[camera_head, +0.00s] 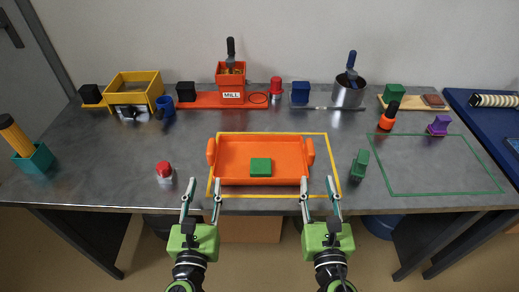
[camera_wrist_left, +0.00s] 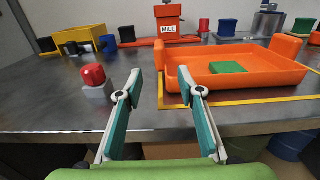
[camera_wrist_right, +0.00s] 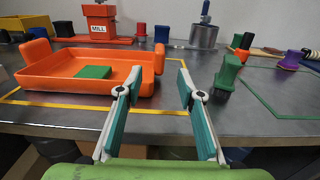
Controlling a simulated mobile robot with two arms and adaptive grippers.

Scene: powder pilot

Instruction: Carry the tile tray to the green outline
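The orange tile tray (camera_head: 236,178) sits inside a yellow outline (camera_head: 334,160) at the middle front of the table, with an upright handle at each end. A green tile (camera_head: 260,168) lies in it. The green outline (camera_head: 438,193) is at the right of the table and its inside is mostly bare. My left gripper (camera_head: 203,187) is open and empty in front of the tray's left end. My right gripper (camera_head: 320,187) is open and empty in front of its right end. The tray also shows in the left wrist view (camera_wrist_left: 240,84) and right wrist view (camera_wrist_right: 60,82).
A green stamp-like block (camera_head: 360,164) stands between the yellow and green outlines. An orange-and-black object (camera_head: 387,120) and a purple one (camera_head: 438,126) stand at the green outline's far edge. A red-topped button (camera_head: 164,171) stands left of the tray. The mill (camera_head: 231,90) stands behind.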

